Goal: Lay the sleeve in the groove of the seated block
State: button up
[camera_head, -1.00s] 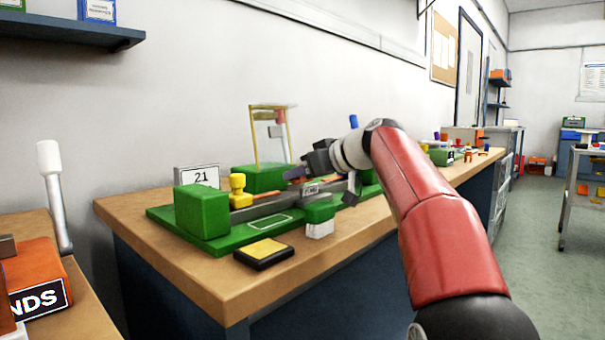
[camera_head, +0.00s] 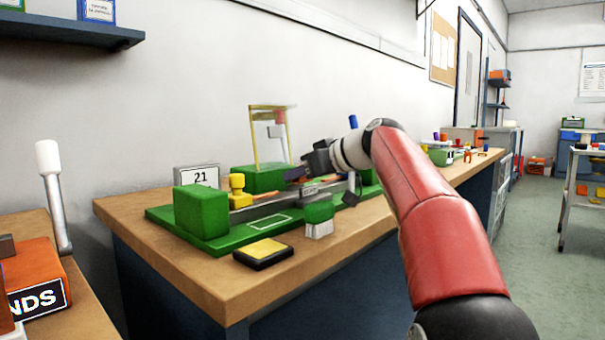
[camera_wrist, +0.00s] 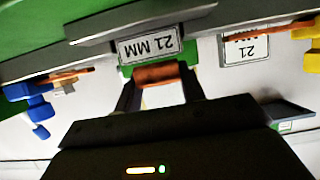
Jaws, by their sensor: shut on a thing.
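The sleeve is a copper-orange cylinder (camera_wrist: 157,75) held crosswise between the two fingertips of my gripper (camera_wrist: 160,84) in the wrist view. My gripper (camera_head: 300,172) is shut on it and hangs over the far side of the green fixture in the head view. Right beside the sleeve in the wrist view is a grey block with a "21 MM" label (camera_wrist: 150,47), reading upside down. The same labelled grey block shows in the head view (camera_head: 310,190). Its groove is not visible, and I cannot tell whether the sleeve touches it.
The green base (camera_head: 220,243) carries a large green block (camera_head: 202,211), a yellow knob (camera_head: 238,190) and a yellow-framed gate (camera_head: 253,135). A green-and-white piece (camera_head: 319,212) and a black-and-yellow pad (camera_head: 263,252) are in front.

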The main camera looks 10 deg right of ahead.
dwell(0.4)
jog(key=o, duration=1.1)
jog(key=shift+c, duration=0.2)
jog(key=v, duration=0.7)
jog(key=shift+s+d+r, duration=0.1)
jog(key=shift+s+d, duration=0.15)
jog(key=shift+s, duration=0.05)
